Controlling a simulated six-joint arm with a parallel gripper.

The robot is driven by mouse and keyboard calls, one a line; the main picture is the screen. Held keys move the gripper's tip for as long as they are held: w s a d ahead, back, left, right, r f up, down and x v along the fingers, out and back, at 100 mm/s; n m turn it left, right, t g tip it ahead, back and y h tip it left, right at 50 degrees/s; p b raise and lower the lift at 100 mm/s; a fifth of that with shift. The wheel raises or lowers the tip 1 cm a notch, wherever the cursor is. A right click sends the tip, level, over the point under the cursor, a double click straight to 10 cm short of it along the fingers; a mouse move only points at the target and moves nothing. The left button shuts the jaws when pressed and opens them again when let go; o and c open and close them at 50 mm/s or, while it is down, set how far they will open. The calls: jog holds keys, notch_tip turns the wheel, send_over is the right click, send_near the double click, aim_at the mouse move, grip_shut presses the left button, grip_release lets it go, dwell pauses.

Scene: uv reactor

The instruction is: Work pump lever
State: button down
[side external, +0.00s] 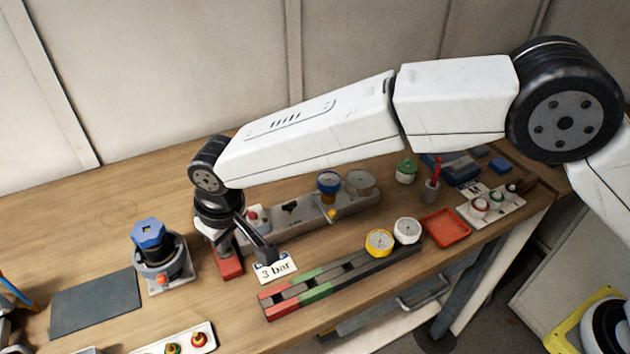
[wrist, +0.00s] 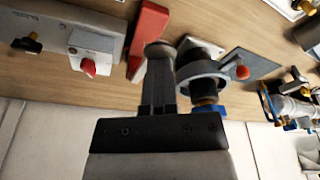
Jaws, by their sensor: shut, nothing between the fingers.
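A long red piece, which looks like the pump lever (side external: 231,267), lies low over the bench just below my gripper (side external: 222,245) in the side view. In the wrist view the red lever (wrist: 149,36) is just left of my fingers. My gripper (wrist: 160,50) points down with its fingers shut together and empty. I cannot tell whether the fingertips touch the lever. My wrist and gripper hide the lever's far end and most of the pump in the side view.
A blue-capped black unit (side external: 150,250) stands close to my gripper on the left. A grey gauge block (side external: 290,222) is behind right. A "3 bar" card (side external: 275,269) and a red-and-green marked rail (side external: 320,290) lie in front right. A dark mat (side external: 95,303) lies at left.

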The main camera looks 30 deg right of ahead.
jog(key=shift+r, duration=1.05)
jog(key=shift+f, duration=0.2)
jog(key=shift+f, duration=0.35)
jog(key=shift+f, duration=0.35)
